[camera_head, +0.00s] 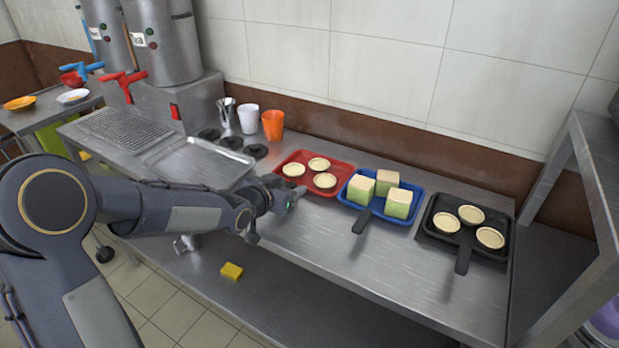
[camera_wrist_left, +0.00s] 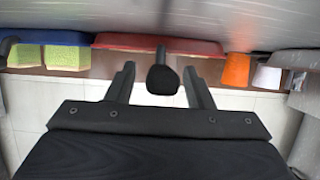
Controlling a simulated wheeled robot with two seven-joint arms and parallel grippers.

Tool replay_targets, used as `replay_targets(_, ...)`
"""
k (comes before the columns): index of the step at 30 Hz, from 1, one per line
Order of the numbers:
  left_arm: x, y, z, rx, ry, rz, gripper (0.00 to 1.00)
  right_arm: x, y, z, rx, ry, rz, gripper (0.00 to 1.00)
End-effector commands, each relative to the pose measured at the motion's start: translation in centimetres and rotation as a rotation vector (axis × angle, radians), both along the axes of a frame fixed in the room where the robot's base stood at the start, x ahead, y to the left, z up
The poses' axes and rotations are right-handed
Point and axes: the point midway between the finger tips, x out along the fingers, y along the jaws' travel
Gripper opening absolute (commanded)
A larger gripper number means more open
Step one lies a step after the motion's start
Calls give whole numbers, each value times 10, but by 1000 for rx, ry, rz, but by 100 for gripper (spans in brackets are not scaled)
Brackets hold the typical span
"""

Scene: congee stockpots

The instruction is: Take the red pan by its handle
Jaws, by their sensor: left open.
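The red pan (camera_head: 344,171) holds 3 round pale tarts on the steel counter, left of the blue pan. My left gripper (camera_head: 284,194) is at the pan's near left side and covers its handle in the head view. In the left wrist view, the red pan (camera_wrist_left: 120,42) lies straight ahead. Its black handle (camera_wrist_left: 162,80) points toward the camera, between the two fingers. The left gripper (camera_wrist_left: 159,72) is open, with a gap visible on each side of the handle. My right gripper is not in view.
A blue pan (camera_head: 377,207) with pale green-sided blocks and a black pan (camera_head: 440,222) with tarts stand to the right. An orange cup (camera_head: 273,125) and a white cup (camera_head: 249,119) stand behind. A yellow sponge (camera_head: 232,271) lies on the lower shelf.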

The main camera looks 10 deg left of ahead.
Motion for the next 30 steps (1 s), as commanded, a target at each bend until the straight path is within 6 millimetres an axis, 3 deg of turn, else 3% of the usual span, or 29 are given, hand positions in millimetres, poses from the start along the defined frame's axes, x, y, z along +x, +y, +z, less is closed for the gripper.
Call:
replay_targets(2,0,0,0,0,0,0,41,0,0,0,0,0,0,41)
replay_targets(11,0,0,0,0,0,0,1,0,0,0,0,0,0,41)
replay_targets(24,0,0,3,0,-4,0,0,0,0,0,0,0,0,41)
replay_targets(30,1,1,17,-1,-7,1,0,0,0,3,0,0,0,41)
